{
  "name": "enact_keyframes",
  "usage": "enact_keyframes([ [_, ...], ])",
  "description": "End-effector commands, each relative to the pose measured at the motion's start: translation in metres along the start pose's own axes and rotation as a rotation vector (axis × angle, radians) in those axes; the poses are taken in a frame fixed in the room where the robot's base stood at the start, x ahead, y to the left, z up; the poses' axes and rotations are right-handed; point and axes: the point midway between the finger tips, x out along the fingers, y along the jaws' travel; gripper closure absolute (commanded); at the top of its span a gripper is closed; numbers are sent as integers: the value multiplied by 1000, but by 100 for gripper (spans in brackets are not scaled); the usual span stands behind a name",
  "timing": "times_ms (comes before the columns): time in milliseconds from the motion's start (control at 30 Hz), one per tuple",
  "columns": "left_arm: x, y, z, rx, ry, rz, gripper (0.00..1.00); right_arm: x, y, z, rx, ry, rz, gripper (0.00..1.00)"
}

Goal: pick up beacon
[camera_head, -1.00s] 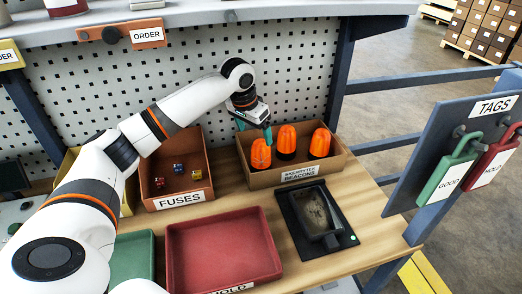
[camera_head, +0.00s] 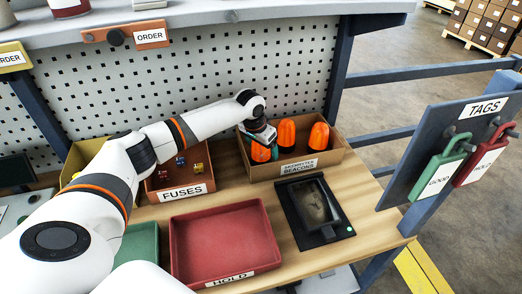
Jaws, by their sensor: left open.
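Three orange beacons stand in the cardboard box labelled beacons (camera_head: 331,161): a left one (camera_head: 260,152), a middle one (camera_head: 286,133) and a right one (camera_head: 319,137). My left gripper (camera_head: 262,149) is down at the left beacon, with its teal fingers beside that beacon's body. The gripper is open, and its body hides the beacon's upper part. I cannot tell whether the fingers touch it. My right gripper is not in view.
A fuses box (camera_head: 183,192) with small coloured fuses is left of the beacon box. A red hold tray (camera_head: 227,243), a green tray (camera_head: 138,245) and a black device (camera_head: 315,210) lie in front. A tag board (camera_head: 434,137) stands at right.

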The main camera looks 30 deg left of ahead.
Motion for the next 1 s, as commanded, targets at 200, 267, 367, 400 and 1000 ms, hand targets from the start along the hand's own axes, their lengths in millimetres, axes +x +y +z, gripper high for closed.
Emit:
enact_keyframes([
  [200, 0, 0, 0, 0, 0, 0, 38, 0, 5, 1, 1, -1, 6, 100],
  [267, 0, 0, 0, 0, 0, 0, 48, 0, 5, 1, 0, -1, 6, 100],
  [367, 0, 0, 0, 0, 0, 0, 64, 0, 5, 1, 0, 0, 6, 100],
  [400, -1, 0, 0, 0, -1, 0, 68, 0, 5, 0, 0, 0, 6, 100],
  [1000, -61, 0, 18, 1, -6, 0, 68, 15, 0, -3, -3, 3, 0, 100],
])
